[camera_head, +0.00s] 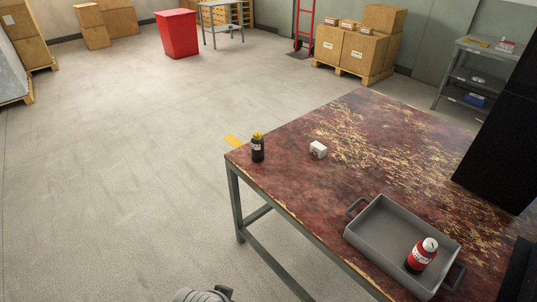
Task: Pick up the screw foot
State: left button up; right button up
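I cannot make out a clear screw foot. A small white block-like item (318,150) with dark spots lies on the worn red-brown table (290,190), near its left side; it is too small to tell what it is. A dark bottle with a yellow cap (257,148) stands upright near the table's left corner. No gripper fingers show in the head view. Only a rounded grey part, likely of my own arm, cuts into the bottom edge, well apart from these items.
A grey tray with handles (375,248) on the table holds a red-and-black bottle (421,255). A tall black object (500,130) blocks the table's right side. Pallet boxes (360,45), a red bin (177,33) and a grey shelf (480,60) stand behind. The left floor is clear.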

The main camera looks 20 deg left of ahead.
aim_at(257, 151)
jog(key=i+j+u, duration=0.2)
jog(key=i+u, duration=0.15)
jog(key=i, duration=0.3)
jog(key=i+u, duration=0.4)
jog(key=i, duration=0.25)
